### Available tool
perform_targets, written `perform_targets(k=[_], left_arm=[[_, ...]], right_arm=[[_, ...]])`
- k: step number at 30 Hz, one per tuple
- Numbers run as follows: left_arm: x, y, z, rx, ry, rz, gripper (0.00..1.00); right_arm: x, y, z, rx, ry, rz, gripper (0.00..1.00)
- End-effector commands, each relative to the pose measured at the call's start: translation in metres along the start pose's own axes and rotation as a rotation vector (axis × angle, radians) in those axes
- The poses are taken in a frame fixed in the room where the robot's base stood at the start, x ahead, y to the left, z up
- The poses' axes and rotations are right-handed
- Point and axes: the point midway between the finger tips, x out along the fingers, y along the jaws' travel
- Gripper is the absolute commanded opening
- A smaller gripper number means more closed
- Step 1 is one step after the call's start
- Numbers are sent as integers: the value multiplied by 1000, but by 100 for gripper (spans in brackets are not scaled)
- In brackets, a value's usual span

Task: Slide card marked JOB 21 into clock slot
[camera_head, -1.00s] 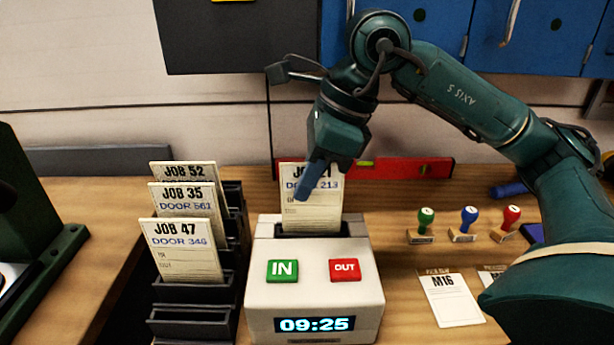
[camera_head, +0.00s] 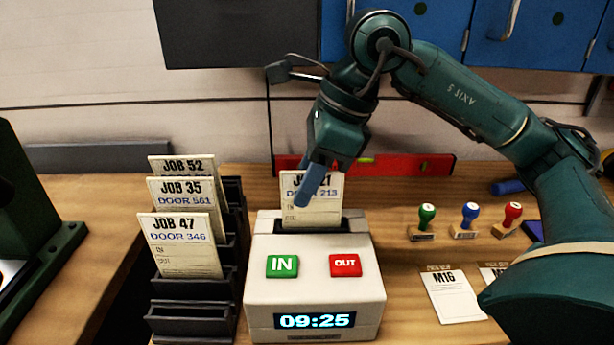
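The other finger is hidden. The gripper appears shut on the card, which moves with it. My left gripper is not in view.
A dark rack (camera_head: 190,325) left of the clock holds cards JOB 52, JOB 35 (camera_head: 207,190) and JOB 47. The clock has a green IN button (camera_head: 282,266) and a red OUT button (camera_head: 345,265). Three stamps (camera_head: 465,222), an M16 card (camera_head: 452,297) and a red level (camera_head: 405,166) lie right or behind.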

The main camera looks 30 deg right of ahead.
Motion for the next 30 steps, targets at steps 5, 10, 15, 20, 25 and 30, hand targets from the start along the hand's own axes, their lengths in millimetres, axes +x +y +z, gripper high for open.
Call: perform_targets(k=[5, 10, 15, 20, 25, 30], left_arm=[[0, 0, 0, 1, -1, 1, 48], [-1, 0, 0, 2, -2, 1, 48], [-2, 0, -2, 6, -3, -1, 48], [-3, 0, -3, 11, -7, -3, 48], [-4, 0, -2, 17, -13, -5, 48], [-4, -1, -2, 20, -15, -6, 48]], right_arm=[[-2, 0, 0, 0, 0, -1, 30], [-23, -1, 1, 0, -3, -3, 30], [-62, -1, 1, 0, -5, -4, 30], [-97, 0, 2, 0, -4, -2, 30], [-122, 0, 1, 0, -2, -1, 30], [-132, 0, 0, 0, -1, 0, 30]])
